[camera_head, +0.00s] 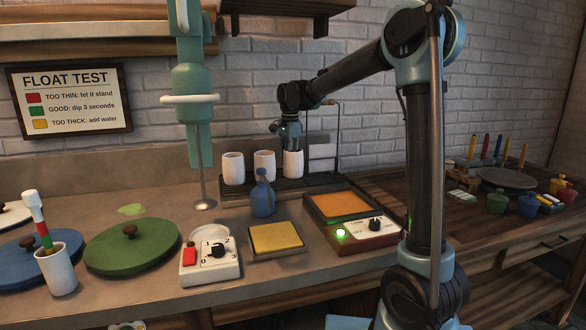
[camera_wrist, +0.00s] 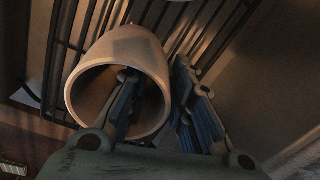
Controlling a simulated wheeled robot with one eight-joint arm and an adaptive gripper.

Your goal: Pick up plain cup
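Three plain-looking white cups stand in a row on a dark slatted rack: the left cup (camera_head: 233,168), the middle cup (camera_head: 264,166) and the right cup (camera_head: 293,166). I cannot tell them apart by any marking. My gripper (camera_head: 290,145) points down at the top of the right cup. In the wrist view a cup (camera_wrist: 128,45) shows with its mouth toward the camera. My gripper (camera_wrist: 160,108) is open there, with one finger inside the mouth and the other outside, the cup wall between them. The fingertips are partly hidden.
A hot plate with an orange top (camera_head: 343,204) is at the front right, and a teal mixer (camera_head: 195,95) hangs at the left.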

